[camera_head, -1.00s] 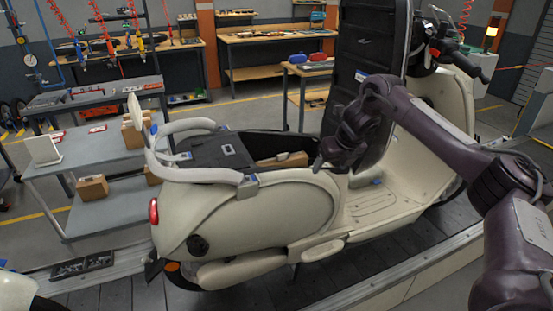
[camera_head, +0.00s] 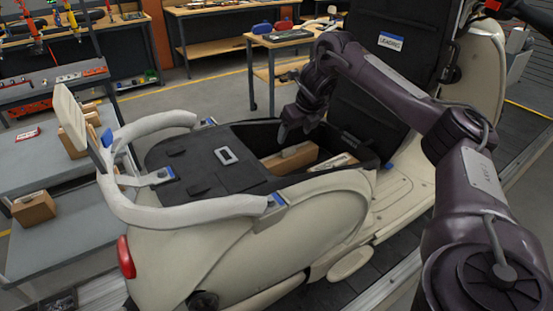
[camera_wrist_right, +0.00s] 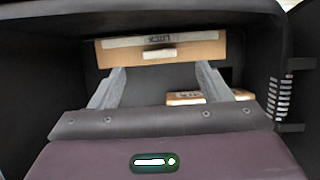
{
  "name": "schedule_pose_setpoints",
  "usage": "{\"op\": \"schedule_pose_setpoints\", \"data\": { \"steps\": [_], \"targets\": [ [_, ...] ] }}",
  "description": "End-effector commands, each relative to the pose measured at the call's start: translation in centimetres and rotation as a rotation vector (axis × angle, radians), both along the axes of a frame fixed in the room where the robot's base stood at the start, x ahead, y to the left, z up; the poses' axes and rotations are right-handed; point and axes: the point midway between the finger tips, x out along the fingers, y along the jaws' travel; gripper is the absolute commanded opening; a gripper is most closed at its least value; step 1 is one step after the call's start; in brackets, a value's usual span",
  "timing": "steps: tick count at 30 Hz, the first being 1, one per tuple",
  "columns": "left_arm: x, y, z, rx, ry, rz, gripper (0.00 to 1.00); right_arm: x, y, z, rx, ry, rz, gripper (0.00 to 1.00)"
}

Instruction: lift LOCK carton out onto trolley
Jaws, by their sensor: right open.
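The LOCK carton, a brown box with a white label, lies in the scooter's open under-seat bin; it shows in the right wrist view (camera_wrist_right: 160,47), label upside down. In the head view a brown carton (camera_head: 290,158) lies in the bin, probably the same one. My right gripper (camera_head: 296,127) is open and empty at the bin's opening. In the right wrist view its fingers (camera_wrist_right: 160,82) point toward the LOCK carton, which lies beyond the tips; contact is not visible. The grey two-shelf trolley (camera_head: 32,160) stands at the left. My left gripper is not in view.
A smaller labelled carton (camera_wrist_right: 198,97) lies in the bin beside the right finger in the wrist view. A black panel (camera_head: 225,157) covers the bin's rear part. The raised seat (camera_head: 395,75) stands behind my right arm. White grab rails (camera_head: 195,210) lie between bin and trolley.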

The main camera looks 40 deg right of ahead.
Motion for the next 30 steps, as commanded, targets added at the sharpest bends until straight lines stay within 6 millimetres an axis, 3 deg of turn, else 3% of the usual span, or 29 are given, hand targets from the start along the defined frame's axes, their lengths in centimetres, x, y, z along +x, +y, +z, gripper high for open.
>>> {"op": "schedule_pose_setpoints", "data": {
  "steps": [6, 9, 12, 19, 24, 30],
  "targets": [
    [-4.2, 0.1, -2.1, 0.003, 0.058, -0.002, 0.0, 0.9, 0.0, -2.8, 0.001, 0.004, 0.0, 0.71],
    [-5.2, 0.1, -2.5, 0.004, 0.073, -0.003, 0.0, 1.3, 0.0, -4.1, 0.003, 0.007, 0.001, 0.71],
    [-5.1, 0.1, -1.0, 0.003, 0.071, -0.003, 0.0, 1.9, -0.1, -4.9, 0.001, 0.007, 0.0, 0.71],
    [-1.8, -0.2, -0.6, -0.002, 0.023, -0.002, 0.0, 2.6, -0.2, -6.8, 0.001, 0.003, -0.001, 0.71],
    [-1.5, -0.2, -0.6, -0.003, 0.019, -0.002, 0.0, 2.6, -0.2, -6.9, 0.002, 0.002, -0.001, 0.71],
    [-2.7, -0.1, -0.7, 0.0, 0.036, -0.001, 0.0, 2.6, -0.2, -6.8, 0.002, 0.002, -0.001, 0.46]
  ]
}}
